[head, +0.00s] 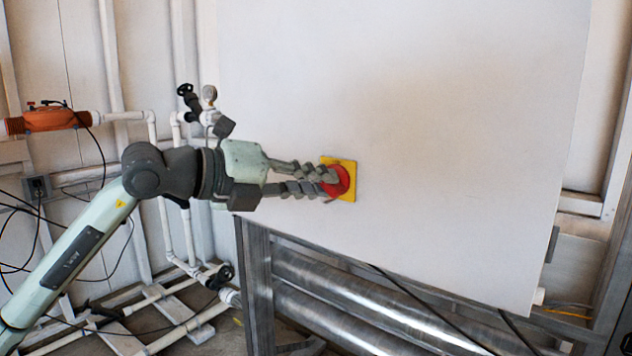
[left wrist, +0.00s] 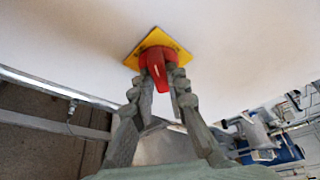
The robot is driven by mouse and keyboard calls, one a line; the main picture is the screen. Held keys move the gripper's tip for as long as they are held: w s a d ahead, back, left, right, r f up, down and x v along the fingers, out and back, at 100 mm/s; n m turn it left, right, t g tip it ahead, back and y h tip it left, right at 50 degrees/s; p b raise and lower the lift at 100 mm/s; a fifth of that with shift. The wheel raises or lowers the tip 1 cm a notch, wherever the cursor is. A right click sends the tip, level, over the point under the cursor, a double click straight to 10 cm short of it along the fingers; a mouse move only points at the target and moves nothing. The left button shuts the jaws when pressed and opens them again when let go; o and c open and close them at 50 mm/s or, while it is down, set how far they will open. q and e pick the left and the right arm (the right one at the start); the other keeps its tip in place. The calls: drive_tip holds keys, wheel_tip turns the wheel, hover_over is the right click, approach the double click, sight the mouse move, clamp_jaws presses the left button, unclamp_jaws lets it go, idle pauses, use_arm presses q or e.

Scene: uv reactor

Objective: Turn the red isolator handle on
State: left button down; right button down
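The red isolator handle (head: 339,181) sits on a yellow square plate (head: 350,165) on the front of a large white panel. In the left wrist view the handle (left wrist: 158,68) points toward the camera, with the yellow plate (left wrist: 133,60) behind it. My left gripper (head: 328,185) reaches in from the left, its fingertips at the handle. In the left wrist view its two fingers (left wrist: 157,82) stand apart, one on each side of the handle's grip. A small gap seems to show beside the grip, so I see no firm hold. My right gripper is not in view.
The white panel (head: 440,130) fills the middle and right. Below it are shiny metal cylinders (head: 340,290) and a steel frame post (head: 255,285). White pipes with valves (head: 190,225) and an orange fitting (head: 50,119) stand at the left.

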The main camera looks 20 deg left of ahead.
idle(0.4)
use_arm(q)
drive_tip(key=shift+s+d+r+m+y+b, duration=0.15)
drive_tip(key=shift+m+y+b, duration=0.3)
drive_tip(key=shift+m+y, duration=1.15)
drive_tip(key=shift+d+m+y+b, duration=0.2)
drive_tip(key=shift+m+y+b, duration=0.5)
drive_tip(key=shift+m, duration=1.5)
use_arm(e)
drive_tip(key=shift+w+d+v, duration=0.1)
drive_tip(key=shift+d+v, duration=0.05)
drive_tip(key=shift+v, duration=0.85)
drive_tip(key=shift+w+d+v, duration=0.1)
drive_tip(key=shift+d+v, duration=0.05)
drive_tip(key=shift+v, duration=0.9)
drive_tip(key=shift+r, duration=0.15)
use_arm(q)
drive_tip(key=c, duration=1.5)
unclamp_jaws()
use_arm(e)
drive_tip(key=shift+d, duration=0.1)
